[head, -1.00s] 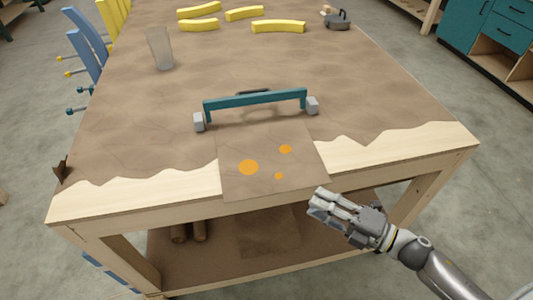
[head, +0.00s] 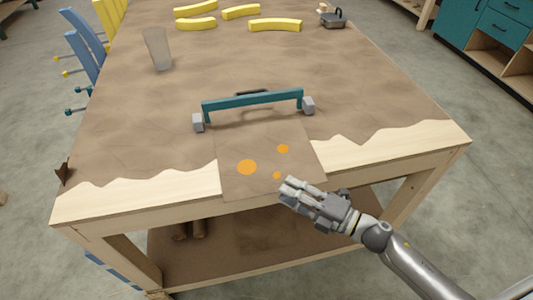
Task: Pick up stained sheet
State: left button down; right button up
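The stained sheet (head: 238,181) is a brown sheet with several orange spots. It lies at the front edge of the workbench, its front part overlapping the pale wood edge. A teal bar clamp (head: 253,101) with grey end blocks stands at the sheet's back edge. My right gripper (head: 287,190) is at the sheet's front right corner, in front of the bench edge, and covers a little of the sheet in the picture. I cannot tell whether it touches the sheet or how far apart its fingers are. My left gripper is not in view.
The workbench top (head: 365,95) is mostly clear. A translucent cup (head: 157,49) stands at the back left. Yellow curved pieces (head: 275,25) and a small grey object (head: 333,19) lie at the back. A lower shelf (head: 210,262) is underneath.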

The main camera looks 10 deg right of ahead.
grip_shut()
